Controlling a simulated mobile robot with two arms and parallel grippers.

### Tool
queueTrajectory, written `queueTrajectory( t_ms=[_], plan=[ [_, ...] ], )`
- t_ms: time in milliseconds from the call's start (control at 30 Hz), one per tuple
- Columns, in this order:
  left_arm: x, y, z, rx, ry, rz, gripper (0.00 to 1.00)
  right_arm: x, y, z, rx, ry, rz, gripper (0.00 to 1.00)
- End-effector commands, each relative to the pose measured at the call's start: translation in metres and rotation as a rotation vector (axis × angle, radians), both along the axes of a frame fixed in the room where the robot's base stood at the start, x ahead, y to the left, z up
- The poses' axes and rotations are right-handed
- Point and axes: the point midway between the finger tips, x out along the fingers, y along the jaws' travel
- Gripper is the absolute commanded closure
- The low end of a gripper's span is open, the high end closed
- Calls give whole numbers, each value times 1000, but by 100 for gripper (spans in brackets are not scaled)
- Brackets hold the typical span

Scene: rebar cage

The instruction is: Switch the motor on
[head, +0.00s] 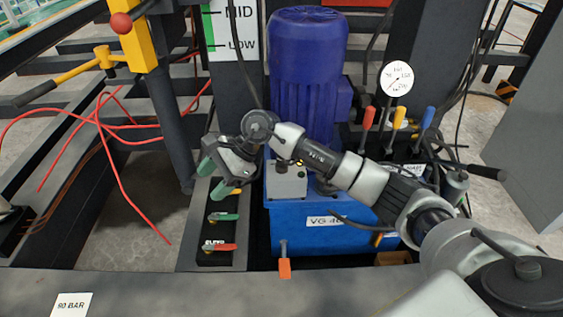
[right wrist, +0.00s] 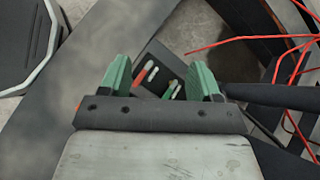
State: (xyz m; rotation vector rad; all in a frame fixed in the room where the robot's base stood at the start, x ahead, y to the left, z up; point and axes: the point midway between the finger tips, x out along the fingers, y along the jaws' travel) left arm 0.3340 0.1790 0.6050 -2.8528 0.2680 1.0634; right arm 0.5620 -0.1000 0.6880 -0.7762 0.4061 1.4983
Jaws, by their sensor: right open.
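The blue motor (head: 303,75) stands upright on a blue tank (head: 290,238) in the middle of the head view. A small grey box (head: 288,184) sits in front of the motor, partly behind my right arm; I cannot make out a switch on it clearly. My right gripper (head: 212,177) has green fingers and is open and empty, left of the grey box, above a dark lever panel. In the right wrist view the open fingers (right wrist: 160,70) frame a red lever (right wrist: 145,74) and a green lever (right wrist: 171,90) below them. My left gripper is not seen.
The lever panel (head: 216,259) carries green (head: 224,217) and red (head: 223,247) handles. A pressure gauge (head: 396,79) and coloured levers (head: 398,117) stand right of the motor. Red hoses (head: 118,180) hang at left. A dark beam (head: 180,290) crosses the front.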

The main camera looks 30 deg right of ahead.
Motion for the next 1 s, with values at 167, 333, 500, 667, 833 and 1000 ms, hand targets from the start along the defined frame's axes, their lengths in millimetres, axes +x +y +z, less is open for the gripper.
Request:
queueTrajectory(
  t_ms=[167, 333, 500, 667, 833, 1000],
  plan=[
    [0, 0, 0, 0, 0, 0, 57, 37, -115, 14, -530, -52, 101, 37],
    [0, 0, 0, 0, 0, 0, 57, 42, -178, 36, -774, 0, 131, 37],
    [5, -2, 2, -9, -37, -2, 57, 42, -193, 34, -828, 22, 137, 37],
    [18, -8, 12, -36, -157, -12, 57, 41, -192, 10, -827, 23, 138, 37],
    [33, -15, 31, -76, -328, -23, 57, 41, -191, -22, -825, 23, 138, 37],
    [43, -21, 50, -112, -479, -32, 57, 41, -191, -47, -823, 22, 137, 37]
  ],
)
